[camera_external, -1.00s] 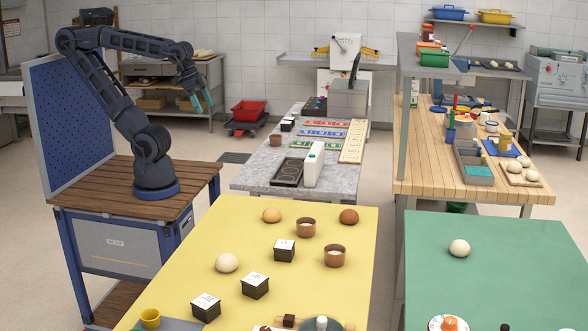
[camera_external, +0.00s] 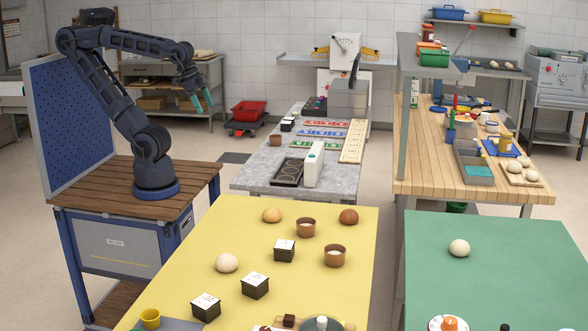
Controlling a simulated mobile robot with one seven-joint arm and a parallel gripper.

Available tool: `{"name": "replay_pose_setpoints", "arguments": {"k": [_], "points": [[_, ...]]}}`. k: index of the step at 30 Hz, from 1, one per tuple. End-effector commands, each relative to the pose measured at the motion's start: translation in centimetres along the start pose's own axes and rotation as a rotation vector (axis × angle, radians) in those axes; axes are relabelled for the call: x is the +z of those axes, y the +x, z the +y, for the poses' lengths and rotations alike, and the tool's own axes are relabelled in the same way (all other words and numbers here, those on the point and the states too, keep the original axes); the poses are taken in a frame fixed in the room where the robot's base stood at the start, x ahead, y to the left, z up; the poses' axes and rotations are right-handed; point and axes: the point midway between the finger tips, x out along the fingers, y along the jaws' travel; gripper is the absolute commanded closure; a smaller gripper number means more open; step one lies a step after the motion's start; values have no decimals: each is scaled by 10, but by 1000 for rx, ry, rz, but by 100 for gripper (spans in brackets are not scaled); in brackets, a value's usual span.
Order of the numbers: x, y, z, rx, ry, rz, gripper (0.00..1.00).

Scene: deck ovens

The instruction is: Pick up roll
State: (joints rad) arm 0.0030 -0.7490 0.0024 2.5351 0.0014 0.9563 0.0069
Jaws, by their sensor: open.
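Several round rolls or dough balls are in view, and I cannot tell which one the task names. On the yellow table (camera_external: 330,290) lie a golden-tan roll (camera_external: 272,215) at the back left, a darker brown roll (camera_external: 349,217) at the back right and a pale ball (camera_external: 227,263) at the left. Another pale ball (camera_external: 459,248) lies on the green table (camera_external: 500,280). My gripper (camera_external: 203,101), with teal fingertips, is open and empty. It hangs in the air at the upper left, well away from all of these.
Brown cups (camera_external: 335,255) and dark boxes with white tops (camera_external: 255,286) stand among the rolls. A grey stone counter (camera_external: 263,178) with a white carton (camera_external: 313,165) lies behind the yellow table. A wooden bench (camera_external: 420,180) is at the right. Floor shows between the tables.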

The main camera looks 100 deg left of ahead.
Motion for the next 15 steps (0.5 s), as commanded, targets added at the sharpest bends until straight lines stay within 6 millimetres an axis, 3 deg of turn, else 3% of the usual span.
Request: {"name": "replay_pose_setpoints", "arguments": {"k": [5,15], "points": [[-19,13,4,0,87,-28,16],[-72,65,18,28,393,-106,16]]}}
